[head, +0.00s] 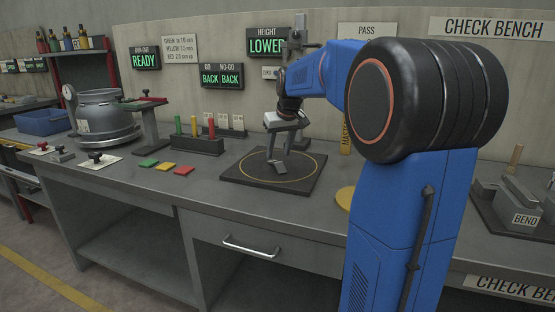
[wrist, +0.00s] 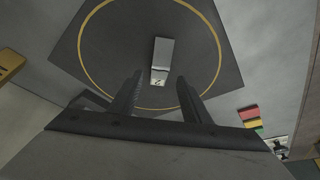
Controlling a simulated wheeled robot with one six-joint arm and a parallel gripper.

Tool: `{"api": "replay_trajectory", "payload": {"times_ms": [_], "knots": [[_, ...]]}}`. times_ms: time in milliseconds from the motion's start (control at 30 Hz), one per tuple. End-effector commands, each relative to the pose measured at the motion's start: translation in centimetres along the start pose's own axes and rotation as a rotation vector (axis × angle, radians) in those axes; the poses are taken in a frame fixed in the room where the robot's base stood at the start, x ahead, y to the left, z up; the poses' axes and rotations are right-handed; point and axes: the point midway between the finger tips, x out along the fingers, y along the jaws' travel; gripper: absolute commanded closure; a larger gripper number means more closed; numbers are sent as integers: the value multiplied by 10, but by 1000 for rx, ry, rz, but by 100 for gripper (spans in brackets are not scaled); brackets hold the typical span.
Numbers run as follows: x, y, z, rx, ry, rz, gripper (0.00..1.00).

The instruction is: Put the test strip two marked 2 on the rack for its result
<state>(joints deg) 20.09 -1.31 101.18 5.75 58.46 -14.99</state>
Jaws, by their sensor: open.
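The test strip (wrist: 162,55) is a small pale grey block inside the yellow circle of a dark square plate (wrist: 95,75). A dark mark near its lower end in the wrist view is too small to read surely. My gripper (wrist: 160,78) is open, its two dark fingers either side of the strip's near end and apart from it. In the head view my gripper (head: 277,163) points down over the plate (head: 240,178); I cannot make out the strip there. A dark rack (head: 190,146) with green, yellow and red upright pieces stands to the left.
Green, yellow and red flat pieces (head: 166,166) lie in front of the rack. A metal pot (head: 103,112) and clamp stand (head: 148,125) are farther left. A BEND fixture (head: 515,210) stands at right. The bench front between plate and flat pieces is clear.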

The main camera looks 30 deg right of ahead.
Motion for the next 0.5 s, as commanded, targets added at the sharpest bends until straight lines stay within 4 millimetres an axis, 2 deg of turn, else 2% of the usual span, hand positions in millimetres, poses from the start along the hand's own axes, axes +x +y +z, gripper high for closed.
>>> {"api": "replay_trajectory", "payload": {"times_ms": [33,200,300,500], "knots": [[-11,0,-1,0,4,1,57],[-44,0,-1,0,5,1,57],[-59,0,-1,0,5,1,57],[-78,0,-1,0,4,1,57]]}}
